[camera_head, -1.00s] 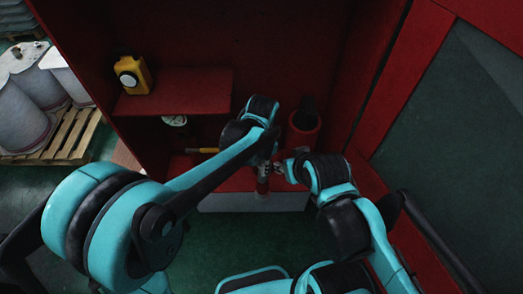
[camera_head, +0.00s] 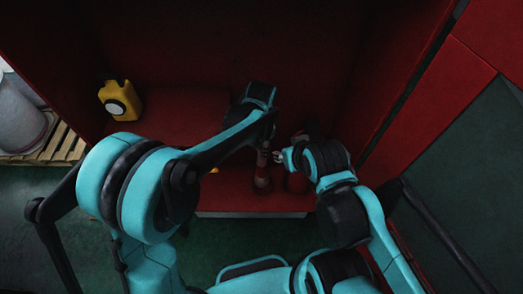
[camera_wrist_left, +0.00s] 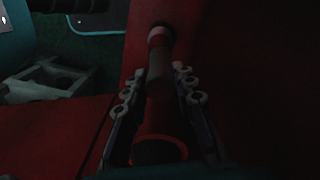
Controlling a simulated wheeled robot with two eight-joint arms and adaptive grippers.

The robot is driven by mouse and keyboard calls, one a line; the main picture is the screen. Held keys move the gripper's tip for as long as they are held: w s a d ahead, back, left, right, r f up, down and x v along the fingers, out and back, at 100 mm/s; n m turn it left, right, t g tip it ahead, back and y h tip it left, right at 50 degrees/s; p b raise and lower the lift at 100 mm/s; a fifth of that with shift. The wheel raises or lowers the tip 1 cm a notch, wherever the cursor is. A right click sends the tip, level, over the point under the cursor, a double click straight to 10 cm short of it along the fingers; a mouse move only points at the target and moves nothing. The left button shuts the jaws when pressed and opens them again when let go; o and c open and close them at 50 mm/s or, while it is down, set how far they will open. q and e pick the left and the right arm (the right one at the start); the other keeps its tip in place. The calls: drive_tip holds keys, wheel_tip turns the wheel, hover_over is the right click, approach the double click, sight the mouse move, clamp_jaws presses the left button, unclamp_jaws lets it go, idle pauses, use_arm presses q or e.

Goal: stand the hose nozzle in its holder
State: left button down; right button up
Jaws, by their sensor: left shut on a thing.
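The hose nozzle (camera_head: 262,179), red and dark, hangs roughly upright below my left gripper (camera_head: 264,146) in the head view. My left gripper is shut on it; in the left wrist view the nozzle (camera_wrist_left: 158,76) lies between both fingers. The holder appears to be the red cylinder (camera_head: 297,183) just right of the nozzle, partly hidden by my right arm. A red ring with a dark opening (camera_wrist_left: 160,140) shows low in the wrist view; I cannot tell which part it is. My right gripper (camera_head: 281,156) is beside the nozzle, its jaws unclear.
A yellow canister (camera_head: 121,100) stands on the red shelf (camera_head: 165,125) at left. Red cabinet walls close in the back and right. A wooden pallet (camera_head: 58,147) with pale drums is outside on the left.

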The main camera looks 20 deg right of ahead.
sight(262, 166)
use_arm(q)
drive_tip(key=shift+w, duration=0.3)
drive_tip(key=shift+w+d+f+b, duration=0.15)
drive_tip(key=shift+f+b, duration=0.1)
drive_tip(key=shift+f, duration=0.2)
drive_tip(key=shift+w+f+b, duration=0.15)
drive_tip(key=shift+f+b, duration=0.05)
drive_tip(key=shift+f, duration=0.25)
drive_tip(key=shift+s+f, duration=0.3)
wheel_tip(262, 166, down, 5)
drive_tip(key=b, duration=0.2)
drive_tip(key=shift+w+r+b, duration=0.1)
drive_tip(key=shift+r+b, duration=0.05)
drive_tip(key=shift+b, duration=0.25)
use_arm(e)
drive_tip(key=f, duration=0.2)
drive_tip(key=w+f, duration=0.1)
drive_tip(key=shift+d+f, duration=0.25)
drive_tip(key=shift+f, duration=0.1)
